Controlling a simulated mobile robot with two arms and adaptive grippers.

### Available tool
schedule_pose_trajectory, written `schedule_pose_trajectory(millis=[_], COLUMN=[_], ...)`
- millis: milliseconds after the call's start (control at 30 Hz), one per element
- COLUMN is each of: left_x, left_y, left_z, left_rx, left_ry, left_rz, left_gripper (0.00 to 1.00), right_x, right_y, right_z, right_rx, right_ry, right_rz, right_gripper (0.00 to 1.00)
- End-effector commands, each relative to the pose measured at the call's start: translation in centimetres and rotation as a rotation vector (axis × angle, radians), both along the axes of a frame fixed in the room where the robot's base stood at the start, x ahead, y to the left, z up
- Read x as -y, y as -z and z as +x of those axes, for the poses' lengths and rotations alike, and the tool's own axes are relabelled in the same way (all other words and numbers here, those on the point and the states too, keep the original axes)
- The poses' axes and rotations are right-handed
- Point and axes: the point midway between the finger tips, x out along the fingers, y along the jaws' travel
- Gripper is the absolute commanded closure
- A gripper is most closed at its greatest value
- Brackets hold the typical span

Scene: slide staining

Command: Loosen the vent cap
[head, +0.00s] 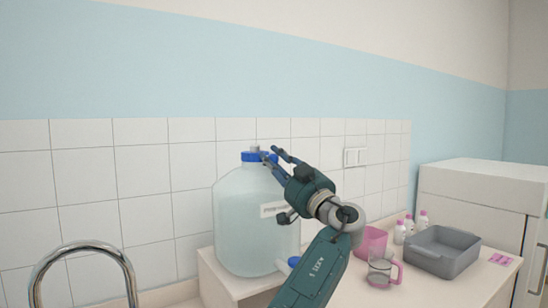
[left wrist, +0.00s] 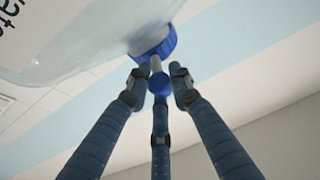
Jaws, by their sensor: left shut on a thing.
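A large clear carboy (head: 249,215) of pale liquid stands on a raised white shelf. A wide blue lid (head: 251,156) with a small grey stub on top closes its neck. In the left wrist view, a pale stem runs from the blue lid (left wrist: 153,45) to a small round blue vent cap (left wrist: 160,84). My left gripper (head: 270,153) is at the right side of the lid. Its three dark blue fingers (left wrist: 158,80) close around the vent cap, which sits between their tips. The exact finger contact is hard to see. My right gripper is out of view.
A blue spigot (head: 293,262) sticks out low on the carboy. Right of my arm are a pink jug (head: 372,241), a clear beaker (head: 380,268), several small bottles and a grey basin (head: 441,250). A metal faucet (head: 84,250) arches at lower left.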

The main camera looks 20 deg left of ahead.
Motion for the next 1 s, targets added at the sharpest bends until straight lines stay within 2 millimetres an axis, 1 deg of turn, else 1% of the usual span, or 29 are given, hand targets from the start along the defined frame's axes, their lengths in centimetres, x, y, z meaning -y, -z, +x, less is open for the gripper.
schedule_pose_trajectory(millis=[33, 233, 367, 600, 1000], left_x=[-0.2, -0.2, -0.2, -0.3, -0.3], left_y=[-0.8, -0.8, -0.7, -0.5, -0.5], left_z=[-0.1, -0.1, -0.1, -0.1, -0.1], left_rx=[0.004, 0.006, 0.007, 0.008, 0.009], left_ry=[-0.023, -0.072, -0.093, -0.115, -0.118], left_rz=[0.006, 0.007, 0.006, 0.005, 0.004], left_gripper=[1.00, 1.00, 1.00, 1.00, 1.00], right_x=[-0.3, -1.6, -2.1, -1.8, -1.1], right_y=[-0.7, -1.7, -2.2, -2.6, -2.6], right_z=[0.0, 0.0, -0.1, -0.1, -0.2], right_rx=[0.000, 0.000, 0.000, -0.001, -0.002], right_ry=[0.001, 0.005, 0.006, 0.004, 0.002], right_rz=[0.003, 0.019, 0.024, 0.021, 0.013], right_gripper=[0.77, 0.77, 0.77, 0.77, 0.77])
